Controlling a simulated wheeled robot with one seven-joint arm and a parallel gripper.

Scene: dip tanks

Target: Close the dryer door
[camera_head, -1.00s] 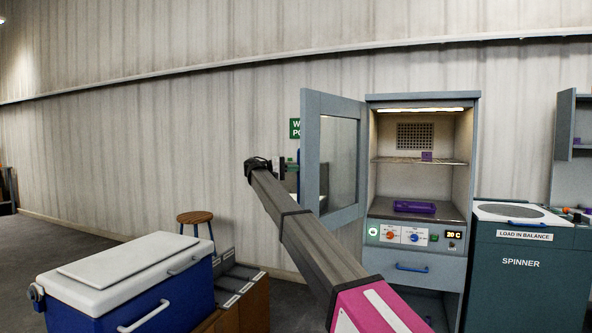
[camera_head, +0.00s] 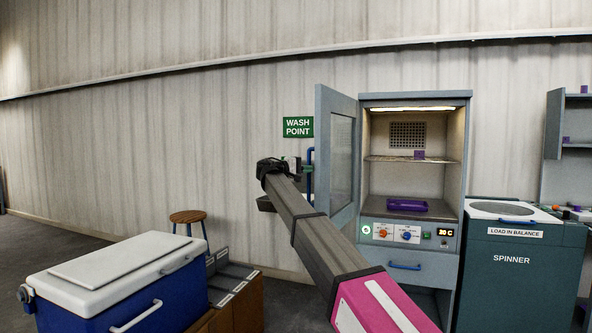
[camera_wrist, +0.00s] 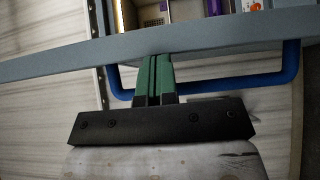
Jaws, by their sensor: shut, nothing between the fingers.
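The dryer (camera_head: 465,150) is a tall grey cabinet with a lit chamber. Its door (camera_head: 322,160), grey-framed with a window, stands open at the left and shows its inner face at a steep angle. The blue door handle (camera_head: 311,172) is on the outer side. My gripper (camera_head: 290,165) is left of the door, on its outer side. In the wrist view, my green fingers (camera_wrist: 153,60) are shut and empty, with tips at the door (camera_wrist: 210,42). They overlap the blue handle (camera_wrist: 230,86); I cannot tell whether they touch either.
A purple tray (camera_head: 407,206) sits in the dryer chamber and a small purple block (camera_head: 419,155) on its shelf. The spinner (camera_head: 520,265) stands right of the dryer. A blue cooler (camera_head: 110,300) and a stool (camera_head: 188,217) are at the left. The space before the dryer opening looks clear.

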